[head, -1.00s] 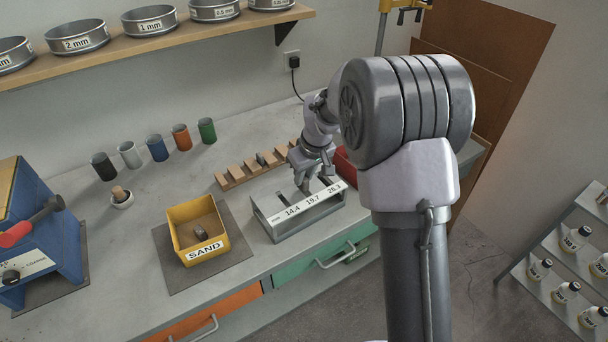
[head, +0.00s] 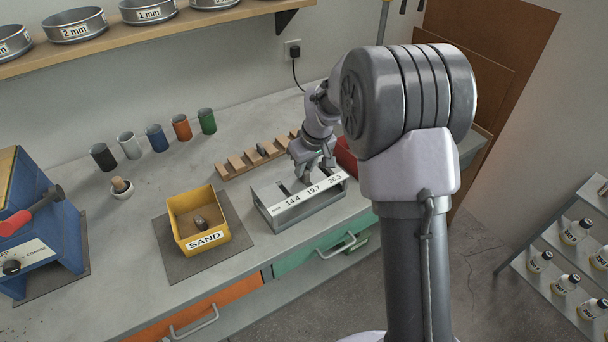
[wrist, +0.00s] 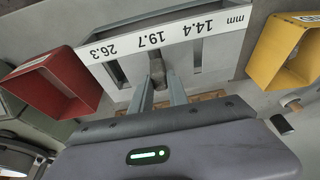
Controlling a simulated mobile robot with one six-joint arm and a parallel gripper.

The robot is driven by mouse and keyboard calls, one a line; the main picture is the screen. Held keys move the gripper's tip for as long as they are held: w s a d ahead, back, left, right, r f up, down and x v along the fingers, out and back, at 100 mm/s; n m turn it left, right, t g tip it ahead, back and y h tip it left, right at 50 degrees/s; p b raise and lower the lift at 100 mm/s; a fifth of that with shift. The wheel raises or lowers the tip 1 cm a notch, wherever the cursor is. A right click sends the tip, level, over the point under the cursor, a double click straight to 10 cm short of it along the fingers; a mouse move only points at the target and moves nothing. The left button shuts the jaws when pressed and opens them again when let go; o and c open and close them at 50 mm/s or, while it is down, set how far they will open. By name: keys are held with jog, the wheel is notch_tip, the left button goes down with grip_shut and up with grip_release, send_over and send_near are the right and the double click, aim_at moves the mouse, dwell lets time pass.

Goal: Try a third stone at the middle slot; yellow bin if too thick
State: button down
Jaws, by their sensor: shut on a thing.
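The grey slot gauge (head: 268,205) stands on the bench with a white strip marked 14.4, 19.7 and 26.3; the strip reads upside down in the wrist view (wrist: 165,32). My gripper (head: 308,176) is over the gauge. In the wrist view my gripper (wrist: 160,88) is shut on a dark grey-brown stone (wrist: 157,70) at the middle slot, by the 19.7 mark. I cannot tell how deep the stone sits. The yellow bin (head: 208,240), labelled SAND, stands left of the gauge with one stone (head: 199,221) inside; the bin also shows in the wrist view (wrist: 283,50).
A wooden rack (head: 237,163) behind the gauge holds a dark stone (head: 262,149). A red bin (head: 346,158) is right of the gauge, partly hidden by my arm. Several coloured cups (head: 157,141) stand at the back left. A blue machine (head: 45,235) is at far left.

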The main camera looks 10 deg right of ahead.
jog(key=shift+r, duration=0.15)
jog(key=shift+r+p, duration=2.6)
jog(key=shift+r, duration=0.85)
jog(key=shift+a+f, duration=0.1)
jog(key=shift+a, duration=0.05)
